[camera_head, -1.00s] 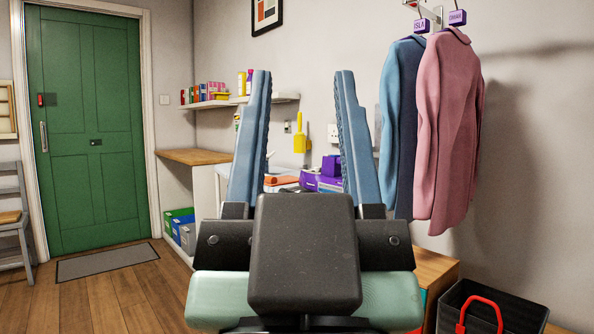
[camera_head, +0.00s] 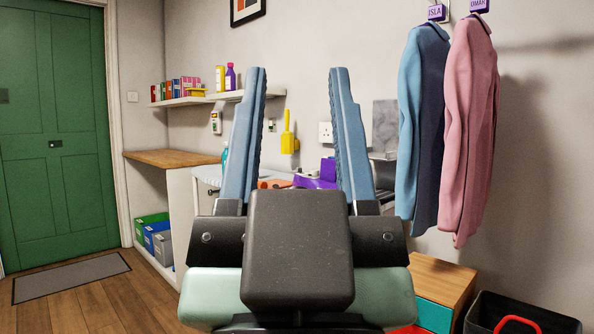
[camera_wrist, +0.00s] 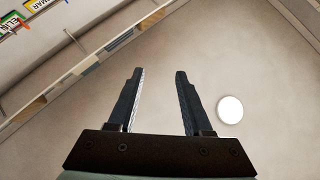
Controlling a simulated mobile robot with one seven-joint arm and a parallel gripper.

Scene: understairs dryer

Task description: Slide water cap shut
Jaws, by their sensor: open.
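My gripper (camera_head: 299,140) stands in the middle of the head view, its two blue fingers upright, wide apart and empty. In the wrist view my gripper (camera_wrist: 157,75) is also open, with nothing between the fingers. I cannot make out a water cap in either view. A white-topped counter or appliance (camera_head: 208,176) is partly hidden behind my left finger. A purple object (camera_head: 318,175) shows on it between the fingers, partly covered. My gripper is in front of these and touches none of them.
A blue coat (camera_head: 424,125) and a pink coat (camera_head: 469,130) hang at the right. A wooden-topped drawer unit (camera_head: 445,285) and a black basket (camera_head: 520,315) stand below. A shelf (camera_head: 200,99) holds boxes and bottles.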

